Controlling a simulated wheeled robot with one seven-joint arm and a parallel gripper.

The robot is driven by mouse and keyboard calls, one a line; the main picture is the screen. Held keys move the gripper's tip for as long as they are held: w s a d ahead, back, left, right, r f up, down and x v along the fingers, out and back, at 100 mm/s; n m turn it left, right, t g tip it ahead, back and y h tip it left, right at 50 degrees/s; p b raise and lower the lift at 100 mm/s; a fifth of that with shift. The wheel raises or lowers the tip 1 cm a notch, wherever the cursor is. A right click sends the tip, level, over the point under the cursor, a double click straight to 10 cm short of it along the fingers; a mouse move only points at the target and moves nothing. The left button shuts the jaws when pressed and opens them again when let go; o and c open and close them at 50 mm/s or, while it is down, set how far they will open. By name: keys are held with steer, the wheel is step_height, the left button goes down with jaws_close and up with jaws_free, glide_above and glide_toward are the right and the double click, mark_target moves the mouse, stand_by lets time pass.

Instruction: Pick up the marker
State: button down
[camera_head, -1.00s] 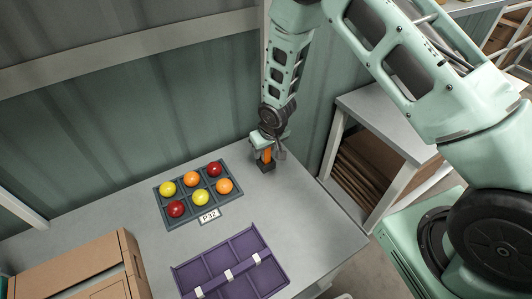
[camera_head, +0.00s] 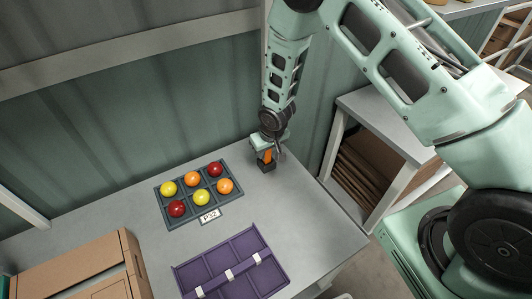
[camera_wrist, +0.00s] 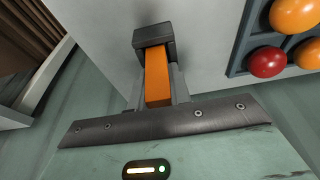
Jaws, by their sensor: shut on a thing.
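The orange marker (camera_head: 267,156) stands upright in a small dark holder (camera_head: 267,167) near the back right of the grey table. In the wrist view the marker (camera_wrist: 157,75) runs between my fingers, with its far end at the dark holder (camera_wrist: 153,37). My gripper (camera_head: 265,151) is above the holder, pointing down, and is shut on the marker. Its grey fingers lie along both sides of the marker in the wrist view. The marker's end inside the holder is hidden.
A dark tray (camera_head: 179,219) with red, orange and yellow tomatoes and a label stands left of the holder. A purple divided crate (camera_head: 242,246) lies nearer the front. A cardboard box (camera_head: 78,265) is at front left. A wall is behind; a shelf unit (camera_head: 385,122) stands right.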

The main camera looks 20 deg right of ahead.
step_height(320, 180, up, 9)
steer(key=shift+r+b, duration=0.1)
steer(key=shift+b, duration=1.1)
step_height(320, 180, up, 6)
steer(key=p, duration=0.3)
steer(key=shift+f, duration=0.25)
steer(key=shift+a, duration=0.1)
